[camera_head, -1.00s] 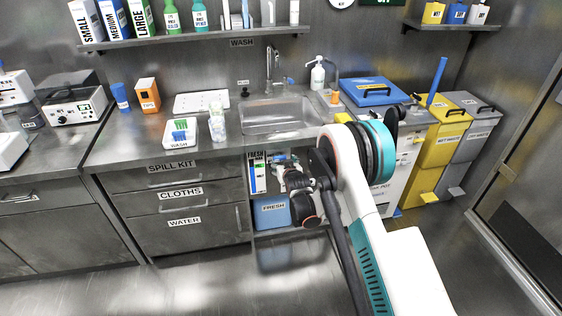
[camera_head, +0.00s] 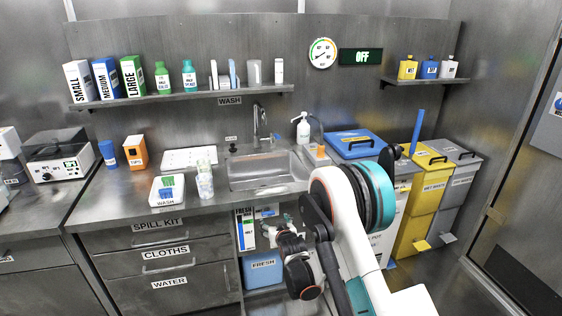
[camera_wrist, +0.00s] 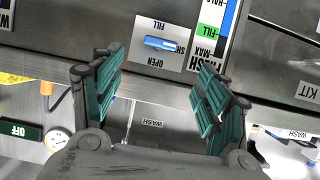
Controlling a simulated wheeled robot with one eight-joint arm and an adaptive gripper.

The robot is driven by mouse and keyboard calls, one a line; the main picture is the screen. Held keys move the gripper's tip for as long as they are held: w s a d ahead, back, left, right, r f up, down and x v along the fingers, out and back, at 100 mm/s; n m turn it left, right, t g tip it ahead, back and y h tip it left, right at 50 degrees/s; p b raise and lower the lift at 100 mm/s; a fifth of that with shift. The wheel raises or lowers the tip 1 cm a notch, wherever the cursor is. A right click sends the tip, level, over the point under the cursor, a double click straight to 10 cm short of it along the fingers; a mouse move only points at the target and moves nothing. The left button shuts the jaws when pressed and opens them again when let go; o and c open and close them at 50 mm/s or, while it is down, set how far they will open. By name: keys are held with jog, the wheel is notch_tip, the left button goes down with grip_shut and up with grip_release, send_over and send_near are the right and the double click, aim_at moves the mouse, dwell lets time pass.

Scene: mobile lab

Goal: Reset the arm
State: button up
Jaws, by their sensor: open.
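My gripper shows in the wrist view (camera_wrist: 155,95), with its two green-padded fingers spread apart and nothing between them. In the head view my arm reaches forward from the lower right, folded in front of the sink counter. The gripper end (camera_head: 288,240) is small there and partly hidden by my own arm links, close to the open bay under the sink.
The sink (camera_head: 262,170) is behind my arm. A blue FRESH container (camera_head: 262,268) sits in the bay below it. Yellow (camera_head: 418,215) and grey bins (camera_head: 455,195) stand at the right. Floor at the lower right is clear.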

jog(key=s+d+r+g+h, duration=0.1)
jog(key=s+d+r, duration=0.15)
jog(key=r, duration=0.45)
jog(key=s+d+r, duration=0.1)
jog(key=d+r, duration=0.3)
jog(key=r, duration=0.3)
jog(key=s+d+r+m+g+h, duration=0.1)
jog(key=s+d+r+m, duration=0.1)
jog(key=s+d+r, duration=0.8)
jog(key=s+d+r+g, duration=0.1)
jog(key=s+d, duration=0.1)
jog(key=s, duration=0.9)
jog(key=s+d+r+m+g+h, duration=0.1)
jog(key=s+d, duration=0.2)
jog(key=s, duration=0.8)
jog(key=s+d+r+g, duration=0.1)
jog(key=s+d, duration=0.1)
jog(key=s, duration=0.8)
jog(key=shift+s+d+r+g+h, duration=0.2)
jog(key=shift+s+g+h, duration=0.1)
jog(key=shift+s+g, duration=0.1)
